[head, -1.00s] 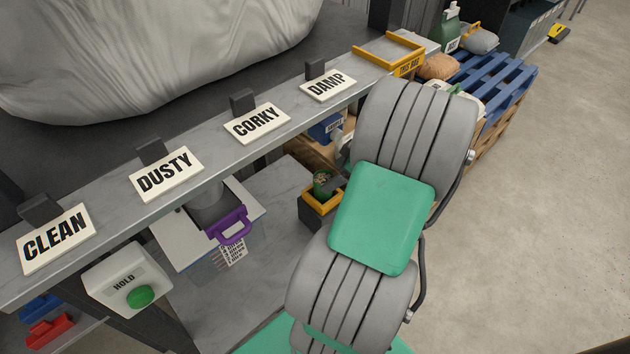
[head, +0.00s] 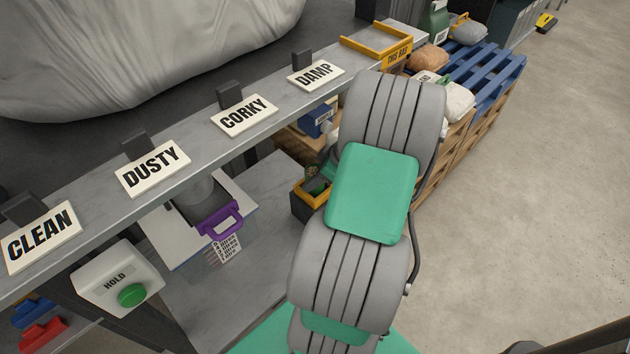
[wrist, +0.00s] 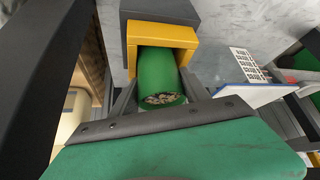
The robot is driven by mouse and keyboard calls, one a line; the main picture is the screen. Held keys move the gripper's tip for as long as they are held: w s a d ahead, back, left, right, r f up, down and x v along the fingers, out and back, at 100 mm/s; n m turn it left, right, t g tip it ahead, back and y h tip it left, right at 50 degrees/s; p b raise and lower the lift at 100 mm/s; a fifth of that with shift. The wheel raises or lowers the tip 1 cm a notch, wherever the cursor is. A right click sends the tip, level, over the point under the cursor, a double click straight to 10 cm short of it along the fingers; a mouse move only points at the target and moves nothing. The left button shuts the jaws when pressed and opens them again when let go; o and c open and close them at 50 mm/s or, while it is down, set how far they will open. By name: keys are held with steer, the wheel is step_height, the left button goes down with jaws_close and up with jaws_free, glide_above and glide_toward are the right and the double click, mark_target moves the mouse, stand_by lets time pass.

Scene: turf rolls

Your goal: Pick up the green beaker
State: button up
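The green beaker (wrist: 158,72) holds a mix of pale and dark bits at its mouth. It sits in a yellow-fronted holder (wrist: 163,37) on a dark block. In the head view the beaker (head: 316,178) is small, low under the shelf, and partly hidden by my arm. My gripper (wrist: 160,84) has its two dark fingers apart, one on each side of the beaker. Any gap between fingers and beaker is too small to judge. In the head view my gripper (head: 326,164) is mostly hidden behind my arm.
A shelf edge (head: 190,135) with cards CLEAN, DUSTY, CORKY and DAMP runs above. A clear bin with a purple handle (head: 220,219) and a HOLD box with a green button (head: 132,295) stand left.

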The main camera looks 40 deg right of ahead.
steer(key=c, duration=1.1)
